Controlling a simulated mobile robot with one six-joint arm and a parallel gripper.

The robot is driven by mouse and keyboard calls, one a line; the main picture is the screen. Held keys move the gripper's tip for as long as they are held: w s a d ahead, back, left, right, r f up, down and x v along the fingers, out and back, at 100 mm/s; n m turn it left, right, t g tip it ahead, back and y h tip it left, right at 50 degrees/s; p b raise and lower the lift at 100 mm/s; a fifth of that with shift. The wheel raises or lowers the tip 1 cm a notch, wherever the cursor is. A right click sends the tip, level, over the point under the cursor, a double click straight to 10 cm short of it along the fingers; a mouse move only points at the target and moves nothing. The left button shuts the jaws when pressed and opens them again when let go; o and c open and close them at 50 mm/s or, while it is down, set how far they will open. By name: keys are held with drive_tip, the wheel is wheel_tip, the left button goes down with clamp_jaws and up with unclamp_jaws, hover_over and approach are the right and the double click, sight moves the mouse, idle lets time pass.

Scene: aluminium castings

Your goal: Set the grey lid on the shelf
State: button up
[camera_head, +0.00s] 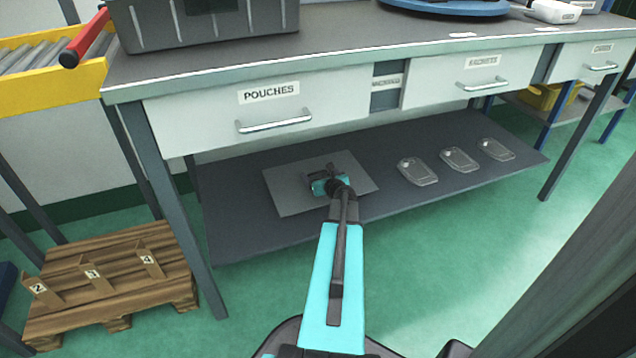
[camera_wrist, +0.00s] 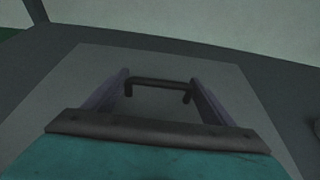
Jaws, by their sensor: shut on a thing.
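The grey lid (camera_head: 288,194) is a flat square plate with a dark bar handle (camera_wrist: 160,82). It lies level over the left part of the dark lower shelf (camera_head: 235,228) under the workbench. Whether it touches the shelf or hangs just above it, I cannot tell. My gripper (camera_head: 322,176) is over the middle of the lid, shut on its handle. In the wrist view the two fingers of my gripper (camera_wrist: 158,88) stand at the two ends of the handle, and the lid (camera_wrist: 72,88) spreads out beneath. My gripper and arm hide part of the lid.
Several clear trays, one of them here (camera_head: 418,171), lie on the shelf to the right of the lid. Drawers, one marked POUCHES (camera_head: 270,105), hang above the shelf. A table leg (camera_head: 180,210) stands at left. A wooden pallet (camera_head: 110,285) is on the floor at left.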

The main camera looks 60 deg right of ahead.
drive_tip(key=shift+f+b, duration=0.8)
drive_tip(key=shift+f, duration=0.7)
drive_tip(key=o, duration=1.1)
drive_tip(key=shift+o, duration=0.2)
drive_tip(key=shift+a+r, duration=0.1)
drive_tip(key=shift+p+v, duration=1.9)
drive_tip(key=shift+v, duration=4.05)
